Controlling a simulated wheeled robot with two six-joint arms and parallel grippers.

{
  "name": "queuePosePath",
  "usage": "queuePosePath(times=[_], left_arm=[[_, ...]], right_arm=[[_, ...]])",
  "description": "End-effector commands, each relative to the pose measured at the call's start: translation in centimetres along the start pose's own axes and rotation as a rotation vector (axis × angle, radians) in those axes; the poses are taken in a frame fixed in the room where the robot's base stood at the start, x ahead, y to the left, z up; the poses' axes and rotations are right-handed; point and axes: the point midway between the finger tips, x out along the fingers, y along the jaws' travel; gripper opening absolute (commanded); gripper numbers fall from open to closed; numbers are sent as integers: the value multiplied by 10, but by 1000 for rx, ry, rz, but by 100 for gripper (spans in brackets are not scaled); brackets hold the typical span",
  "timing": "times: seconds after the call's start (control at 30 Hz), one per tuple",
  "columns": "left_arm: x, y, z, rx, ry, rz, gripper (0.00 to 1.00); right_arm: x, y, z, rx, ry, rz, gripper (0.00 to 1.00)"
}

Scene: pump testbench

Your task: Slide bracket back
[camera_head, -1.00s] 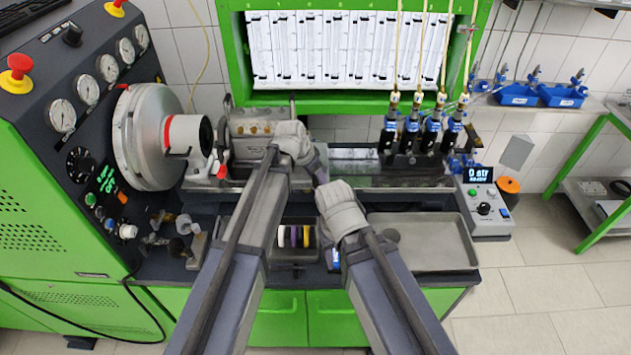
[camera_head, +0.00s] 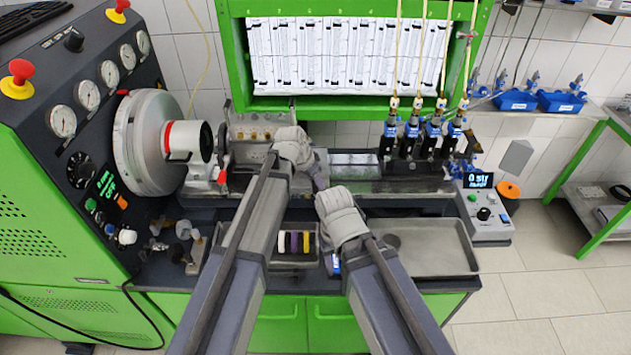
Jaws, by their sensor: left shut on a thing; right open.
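The bracket (camera_head: 255,130), a light metal block-shaped mount, stands on the bench rail right of the big round flywheel. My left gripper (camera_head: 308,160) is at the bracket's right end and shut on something. The fingers and the held part are largely hidden by my own wrist, so I cannot tell exactly which part is gripped. My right gripper (camera_head: 330,200) is open, lower and to the right, in front of the rail. Its fingertips are mostly hidden behind its wrist. It appears apart from the bracket.
A flywheel with a coupling (camera_head: 188,141) faces the bracket's left side. Several blue-topped injectors (camera_head: 432,140) stand at the rail's right. A metal tray (camera_head: 425,250) lies front right, and a small bin with coloured rings (camera_head: 295,243) sits front centre. A control box (camera_head: 485,215) stands far right.

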Motion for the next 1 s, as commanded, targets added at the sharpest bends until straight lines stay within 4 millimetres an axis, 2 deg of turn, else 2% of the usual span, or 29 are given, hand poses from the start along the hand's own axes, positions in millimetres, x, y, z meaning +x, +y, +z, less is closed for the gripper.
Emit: queuePosePath(times=[0.87, 1.0], left_arm=[[0, 0, 0, 0, 0, 0, 0], [5, 13, -13, 3, 0, 3, 0]], right_arm=[[0, 0, 0, 0, 0, 0, 50], [0, 0, 0, 0, 0, 0, 50]])
